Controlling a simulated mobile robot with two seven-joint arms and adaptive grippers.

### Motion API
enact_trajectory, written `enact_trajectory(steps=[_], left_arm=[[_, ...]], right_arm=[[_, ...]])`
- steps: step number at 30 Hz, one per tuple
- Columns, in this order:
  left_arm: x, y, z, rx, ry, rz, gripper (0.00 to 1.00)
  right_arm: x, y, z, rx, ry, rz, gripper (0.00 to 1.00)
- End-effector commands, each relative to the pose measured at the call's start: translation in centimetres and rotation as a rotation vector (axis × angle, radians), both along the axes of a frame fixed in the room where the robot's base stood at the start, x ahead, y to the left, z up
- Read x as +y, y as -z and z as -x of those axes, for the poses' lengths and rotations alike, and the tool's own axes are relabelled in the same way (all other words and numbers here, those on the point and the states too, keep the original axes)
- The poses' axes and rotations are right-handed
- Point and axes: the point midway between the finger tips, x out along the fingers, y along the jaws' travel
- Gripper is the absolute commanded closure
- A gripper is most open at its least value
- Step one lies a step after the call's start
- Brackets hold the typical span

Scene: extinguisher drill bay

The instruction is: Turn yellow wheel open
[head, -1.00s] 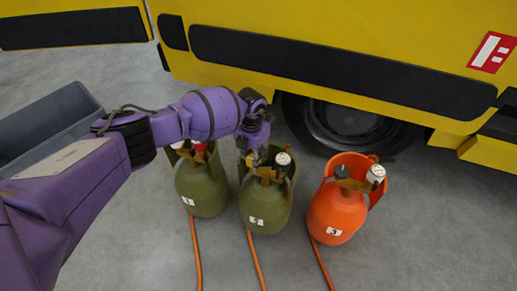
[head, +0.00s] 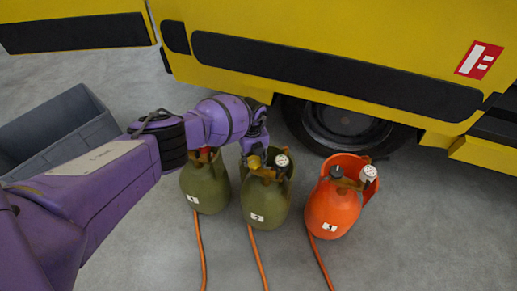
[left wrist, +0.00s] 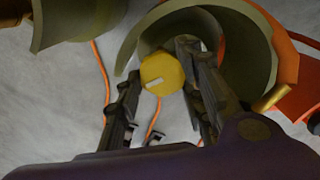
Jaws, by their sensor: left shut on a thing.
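The yellow wheel (head: 254,162) is on top of the middle green cylinder (head: 262,205), which carries a label reading 2. In the left wrist view the yellow wheel (left wrist: 162,73) is a faceted knob with a small white mark on its face. My left gripper (left wrist: 158,80) has one finger on each side of the wheel and is shut on it. In the head view the left gripper (head: 255,148) is over the middle cylinder, its fingers mostly hidden by my wrist. My right gripper is not in view.
Another green cylinder (head: 206,190) stands to the left, partly under my arm. An orange cylinder (head: 332,210) stands to the right. Orange hoses run from the cylinders towards the front. A grey bin (head: 60,125) is at left. A yellow vehicle (head: 300,20) stands behind.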

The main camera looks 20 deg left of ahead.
Motion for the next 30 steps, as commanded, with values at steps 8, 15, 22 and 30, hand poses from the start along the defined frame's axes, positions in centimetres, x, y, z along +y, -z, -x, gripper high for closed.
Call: enact_trajectory(steps=[8, 15, 22, 30], left_arm=[[0.6, -0.4, -0.1, -0.004, -0.248, -0.011, 0.9], [0.6, -0.3, 0.0, -0.002, -0.403, -0.01, 0.9], [0.6, -0.1, 0.1, 0.0, -0.486, -0.011, 0.9], [0.6, 0.0, 0.3, 0.003, -0.516, -0.011, 0.9]], right_arm=[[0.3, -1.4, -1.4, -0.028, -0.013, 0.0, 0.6], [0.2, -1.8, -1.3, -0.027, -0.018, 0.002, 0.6], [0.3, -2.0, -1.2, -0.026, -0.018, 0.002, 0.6], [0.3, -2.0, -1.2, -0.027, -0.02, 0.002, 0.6]])
